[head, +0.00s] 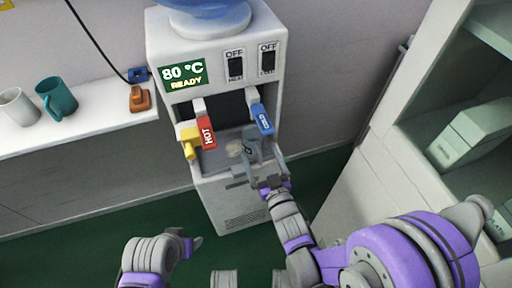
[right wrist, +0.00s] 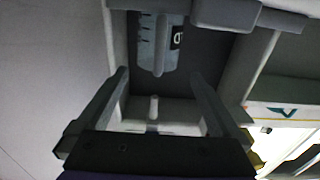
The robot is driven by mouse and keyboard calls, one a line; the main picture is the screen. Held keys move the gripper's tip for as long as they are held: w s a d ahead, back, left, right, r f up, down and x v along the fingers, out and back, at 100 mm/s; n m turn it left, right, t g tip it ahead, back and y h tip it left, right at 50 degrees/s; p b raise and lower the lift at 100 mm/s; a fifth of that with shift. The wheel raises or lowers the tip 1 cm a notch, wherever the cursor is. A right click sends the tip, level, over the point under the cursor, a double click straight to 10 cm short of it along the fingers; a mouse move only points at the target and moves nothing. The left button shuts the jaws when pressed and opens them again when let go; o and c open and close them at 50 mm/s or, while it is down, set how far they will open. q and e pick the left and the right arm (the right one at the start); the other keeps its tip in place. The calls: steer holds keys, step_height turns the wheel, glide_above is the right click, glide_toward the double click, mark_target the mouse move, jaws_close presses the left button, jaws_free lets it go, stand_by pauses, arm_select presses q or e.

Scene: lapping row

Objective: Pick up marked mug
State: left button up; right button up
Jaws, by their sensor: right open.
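A grey-blue mug (head: 249,147) with a dark mark stands in the dispenser's bay, below the blue COLD lever, partly hidden by my right gripper. In the right wrist view the mug (right wrist: 146,42) shows beyond the fingertips, with its upright handle facing me and the dark mark beside it. My right gripper (head: 263,168) is open and empty in front of the bay. Its fingers (right wrist: 155,95) stand wide apart, short of the mug. My left gripper (head: 193,244) is low at the bottom left, away from the mug; its jaws are unclear.
The white water dispenser (head: 226,200) reads 80 °C READY. Its red HOT lever (head: 207,133) and blue COLD lever (head: 262,119) hang over the bay. A white mug (head: 17,107) and a teal mug (head: 58,97) stand on the left shelf. An open cabinet (head: 375,165) stands at right.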

mark_target(256, 143)
steer(key=b+x, duration=0.1)
steer(key=x, duration=0.6)
steer(key=shift+w+f, duration=0.2)
steer(key=shift+w, duration=0.1)
steer(key=shift+d, duration=0.1)
steer(key=shift+c, duration=0.3)
steer(key=c, duration=1.4)
steer(key=shift+o, duration=0.2)
steer(key=shift+r, duration=0.15)
steer(key=r+p+v, duration=0.1)
steer(key=r+v, duration=0.2)
steer(key=v, duration=1.4)
steer(key=shift+s+d+r+p, duration=0.15)
steer(key=shift+s+r+p, duration=0.05)
steer(key=shift+s+p, duration=0.2)
